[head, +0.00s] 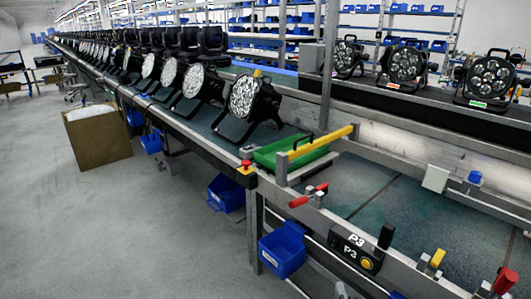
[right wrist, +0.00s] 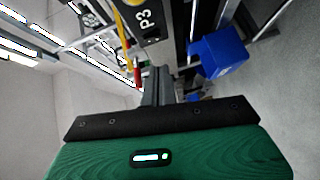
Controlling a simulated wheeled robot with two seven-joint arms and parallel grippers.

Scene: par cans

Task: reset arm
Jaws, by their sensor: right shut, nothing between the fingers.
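My right gripper (right wrist: 157,80) shows in the right wrist view as dark grey fingers past the black band and green body of my wrist. Its fingers are together with nothing between them. I cannot make it out clearly in the head view. My left gripper is not in view. Another par can (head: 490,77) stands on the far line at the right.
A green tray (head: 268,157) lies by the yellow bar (head: 325,142). The P3 panel (head: 355,250) is on the front rail, with a red handle (head: 301,202) above. A blue bin (head: 283,250) hangs below.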

